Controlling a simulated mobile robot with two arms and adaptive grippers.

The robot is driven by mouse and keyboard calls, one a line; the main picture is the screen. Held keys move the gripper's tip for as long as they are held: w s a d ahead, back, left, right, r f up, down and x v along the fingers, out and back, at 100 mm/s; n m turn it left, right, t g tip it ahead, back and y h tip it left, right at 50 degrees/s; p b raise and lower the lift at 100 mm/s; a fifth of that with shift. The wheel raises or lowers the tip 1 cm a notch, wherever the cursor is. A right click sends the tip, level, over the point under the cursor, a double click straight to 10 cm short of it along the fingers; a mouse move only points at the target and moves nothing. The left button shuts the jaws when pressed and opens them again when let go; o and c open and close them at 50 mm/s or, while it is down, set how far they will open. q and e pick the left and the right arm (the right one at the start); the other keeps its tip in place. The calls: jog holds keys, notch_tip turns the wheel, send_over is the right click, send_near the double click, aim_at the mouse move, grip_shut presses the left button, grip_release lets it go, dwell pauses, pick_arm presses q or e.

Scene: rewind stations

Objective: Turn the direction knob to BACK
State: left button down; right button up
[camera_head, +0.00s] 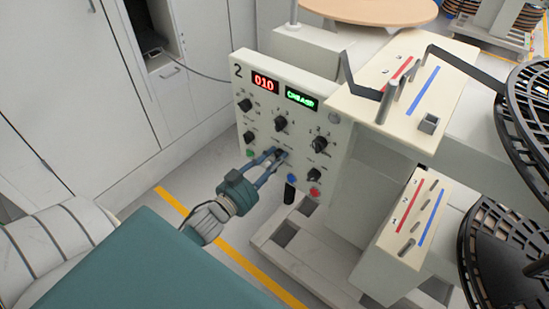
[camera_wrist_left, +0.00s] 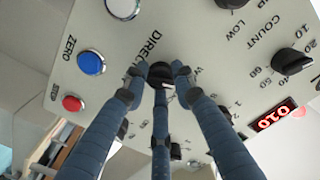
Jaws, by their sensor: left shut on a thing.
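The control panel (camera_head: 262,112), marked 2, stands upright in the middle of the head view. The direction knob (camera_wrist_left: 159,73) is a small black knob beside lettering that starts "DIREC" in the left wrist view. My left gripper (camera_head: 280,156) reaches the panel from the lower left. Its blue fingers (camera_wrist_left: 162,80) are closed around the direction knob, touching it from either side. The fingers hide most of the knob, so I cannot tell which way its pointer faces. My right gripper is in neither view.
Other black knobs (camera_head: 280,124) sit close around the held one. A blue button (camera_head: 292,178) and a red button (camera_head: 314,191) lie below. A red display (camera_head: 265,83) reads 010. A cream slotted block (camera_head: 411,220) and black reels (camera_head: 500,250) stand at the right.

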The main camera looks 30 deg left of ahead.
pick_arm(q)
jog(key=shift+m+p, duration=0.4)
jog(key=shift+m, duration=4.6)
jog(key=c, duration=1.4)
grip_release()
jog(key=shift+s, duration=0.1)
jog(key=s, duration=1.1)
jog(key=shift+s+a, duration=0.4)
jog(key=shift+a, duration=0.05)
